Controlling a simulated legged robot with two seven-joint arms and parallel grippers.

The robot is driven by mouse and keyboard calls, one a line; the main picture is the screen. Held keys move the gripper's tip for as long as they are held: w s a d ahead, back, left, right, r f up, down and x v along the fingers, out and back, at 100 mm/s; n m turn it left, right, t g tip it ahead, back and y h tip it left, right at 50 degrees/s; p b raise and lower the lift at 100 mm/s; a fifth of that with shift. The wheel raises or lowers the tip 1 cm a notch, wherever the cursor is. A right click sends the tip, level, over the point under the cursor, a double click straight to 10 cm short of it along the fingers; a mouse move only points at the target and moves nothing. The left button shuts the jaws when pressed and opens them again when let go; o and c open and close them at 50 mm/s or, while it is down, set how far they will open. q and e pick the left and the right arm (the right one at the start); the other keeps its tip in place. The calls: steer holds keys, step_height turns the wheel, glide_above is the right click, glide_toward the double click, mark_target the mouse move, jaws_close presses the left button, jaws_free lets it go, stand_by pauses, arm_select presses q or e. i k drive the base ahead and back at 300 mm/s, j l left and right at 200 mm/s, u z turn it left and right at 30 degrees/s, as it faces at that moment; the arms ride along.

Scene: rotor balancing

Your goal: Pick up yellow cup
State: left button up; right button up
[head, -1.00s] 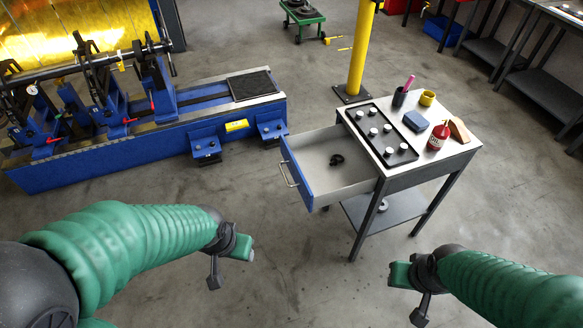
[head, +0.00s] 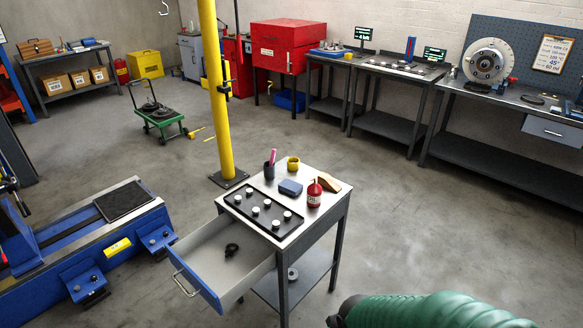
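The yellow cup (head: 293,163) stands upright at the back of the small metal cart's top (head: 270,180), right of a dark holder with a pink stick in it. A blue-grey block and a red bottle are in front of it. My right arm shows at the bottom right of the head view, well short of the cart and apart from the cup; its fingers are not clearly visible. My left gripper is out of view.
A black tray (head: 240,203) with several white knobs, a blue block (head: 290,188), a red bottle (head: 314,193) and a wooden block (head: 329,182) share the top. The open drawer (head: 195,272) juts left. A yellow post (head: 216,90) stands behind. Floor right of the cart is clear.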

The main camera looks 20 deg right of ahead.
mark_target(292, 166)
steer(key=i+l+z, duration=0.3)
steer(key=l+z, duration=0.15)
steer(key=i+l+z, duration=0.75)
steer(key=l+z, duration=0.2)
steer(key=i+l+z, duration=0.15)
steer(key=i+z, duration=0.3)
steer(key=i+u, duration=0.15)
steer(key=i, duration=0.25)
steer(key=i+l+u, duration=0.1)
steer(key=i, duration=0.3)
steer(key=i+l+u, duration=0.15)
steer(key=i, duration=0.3)
steer(key=i+u, duration=0.15)
steer(key=u, duration=0.3)
steer(key=i+u, duration=0.15)
steer(key=u, duration=0.35)
steer(key=i+u, duration=0.15)
steer(key=u, duration=0.3)
steer(key=i+l+u, duration=0.15)
steer(key=u, duration=0.3)
steer(key=i+l+u, duration=0.1)
steer(key=u, duration=0.4)
steer(key=l, duration=0.1)
